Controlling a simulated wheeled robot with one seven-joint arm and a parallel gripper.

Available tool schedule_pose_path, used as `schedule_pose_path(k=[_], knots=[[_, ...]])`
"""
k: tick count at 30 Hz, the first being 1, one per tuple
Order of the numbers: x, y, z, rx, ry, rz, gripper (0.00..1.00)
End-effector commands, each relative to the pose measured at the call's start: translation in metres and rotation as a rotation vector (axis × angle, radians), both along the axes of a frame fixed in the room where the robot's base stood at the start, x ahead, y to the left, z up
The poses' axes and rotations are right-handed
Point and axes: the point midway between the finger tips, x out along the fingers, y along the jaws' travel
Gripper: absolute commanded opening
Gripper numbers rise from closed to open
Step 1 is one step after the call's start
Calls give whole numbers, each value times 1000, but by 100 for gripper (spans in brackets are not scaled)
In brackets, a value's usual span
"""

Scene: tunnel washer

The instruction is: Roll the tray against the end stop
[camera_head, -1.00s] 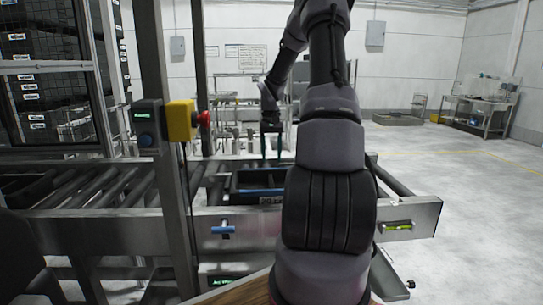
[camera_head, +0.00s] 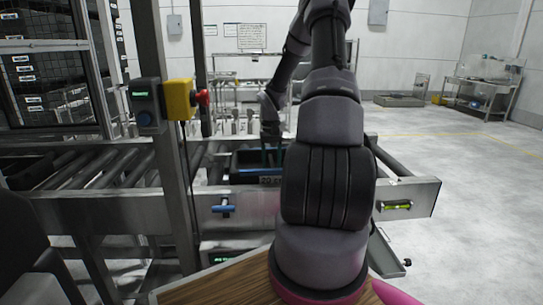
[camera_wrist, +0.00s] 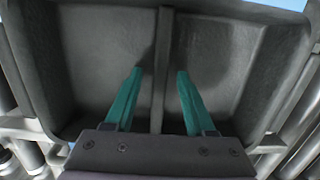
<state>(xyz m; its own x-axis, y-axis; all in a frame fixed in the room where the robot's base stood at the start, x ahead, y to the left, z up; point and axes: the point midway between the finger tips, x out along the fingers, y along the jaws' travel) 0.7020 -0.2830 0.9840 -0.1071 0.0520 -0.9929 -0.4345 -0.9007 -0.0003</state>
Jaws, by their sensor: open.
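The tray (camera_head: 245,180) is a dark open bin on the roller conveyor (camera_head: 110,165), with a pale label on its front wall; my arm hides its right part. In the wrist view, the tray (camera_wrist: 85,65) shows two compartments parted by a divider (camera_wrist: 165,50). My gripper (camera_head: 272,157) is at the tray, its teal fingers reaching down into the tray's outline. In the wrist view, my gripper (camera_wrist: 160,72) is open, one finger on each side of the divider, with gaps visible. I cannot tell whether they touch it. I cannot make out the end stop.
A steel post with a green-lit box (camera_head: 146,102) and a yellow box with a red button (camera_head: 182,98) stands left of the tray. Open floor (camera_head: 480,200) lies right.

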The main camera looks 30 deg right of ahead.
Motion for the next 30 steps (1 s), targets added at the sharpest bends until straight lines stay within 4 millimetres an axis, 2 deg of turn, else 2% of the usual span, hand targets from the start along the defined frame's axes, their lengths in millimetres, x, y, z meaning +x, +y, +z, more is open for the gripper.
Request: schedule_pose_path(k=[8,9,13,14,17,18,20,30], knots=[[0,0,-2,0,0,0,55],[0,0,-2,0,0,-1,51],[0,0,-1,0,0,-1,1],[0,0,-1,0,0,-1,0],[0,0,-1,0,0,-1,0],[0,0,-1,0,0,-1,31],[0,0,-1,0,0,-1,54],[0,0,0,-1,-1,-1,54]])
